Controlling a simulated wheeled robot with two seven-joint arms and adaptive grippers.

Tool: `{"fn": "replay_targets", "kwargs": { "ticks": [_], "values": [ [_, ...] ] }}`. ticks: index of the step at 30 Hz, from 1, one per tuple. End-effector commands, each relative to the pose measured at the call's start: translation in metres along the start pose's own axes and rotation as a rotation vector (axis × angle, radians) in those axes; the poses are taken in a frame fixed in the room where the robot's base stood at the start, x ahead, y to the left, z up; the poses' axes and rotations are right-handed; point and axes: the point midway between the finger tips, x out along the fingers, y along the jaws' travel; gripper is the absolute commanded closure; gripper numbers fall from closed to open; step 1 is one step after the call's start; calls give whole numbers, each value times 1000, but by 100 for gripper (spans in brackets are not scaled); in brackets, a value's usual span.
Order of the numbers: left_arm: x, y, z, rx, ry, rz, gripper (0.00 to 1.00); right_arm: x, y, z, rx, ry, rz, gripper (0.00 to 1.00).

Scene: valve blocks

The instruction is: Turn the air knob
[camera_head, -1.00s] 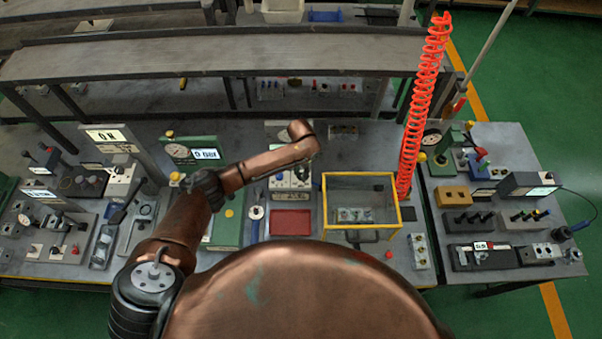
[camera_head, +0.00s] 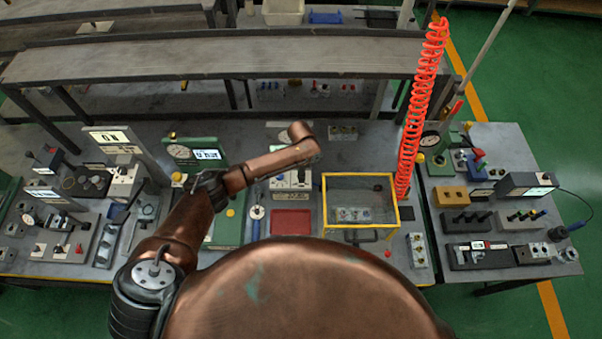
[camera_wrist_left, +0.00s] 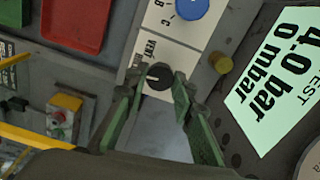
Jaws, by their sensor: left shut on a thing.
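In the left wrist view, a round black knob (camera_wrist_left: 158,76) with a pale pointer mark sits on a white panel, beside lettering that looks like "VENT". My left gripper (camera_wrist_left: 158,88) has its green fingers on either side of this knob and is shut on it. In the head view the white panel (camera_head: 291,180) stands under my left forearm, and the knob is too small to make out. My right gripper is not in view.
A lit display (camera_wrist_left: 275,70) reading "4.0 bar" and "0 mbar" and a yellow-brown knob (camera_wrist_left: 220,62) lie close to the fingers. A red tray (camera_head: 291,222) and a yellow-framed box (camera_head: 325,205) are nearby. A red coiled hose (camera_head: 421,100) rises at the right.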

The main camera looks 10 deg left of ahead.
Motion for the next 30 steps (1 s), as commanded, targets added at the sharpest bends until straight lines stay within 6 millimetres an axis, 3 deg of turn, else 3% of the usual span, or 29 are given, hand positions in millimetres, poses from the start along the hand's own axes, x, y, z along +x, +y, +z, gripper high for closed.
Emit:
{"fn": "replay_targets", "kwargs": {
  "ticks": [9, 23, 24, 30],
  "values": [
    [0, 1, -1, 98, 2, 1, 100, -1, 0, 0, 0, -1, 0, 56],
    [1, 1, -1, 112, 2, 1, 100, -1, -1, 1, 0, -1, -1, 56],
    [1, 1, -1, 112, 2, 1, 74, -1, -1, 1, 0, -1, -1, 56],
    [0, 1, -1, 111, 1, 1, 60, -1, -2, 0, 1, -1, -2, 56]
  ]
}}
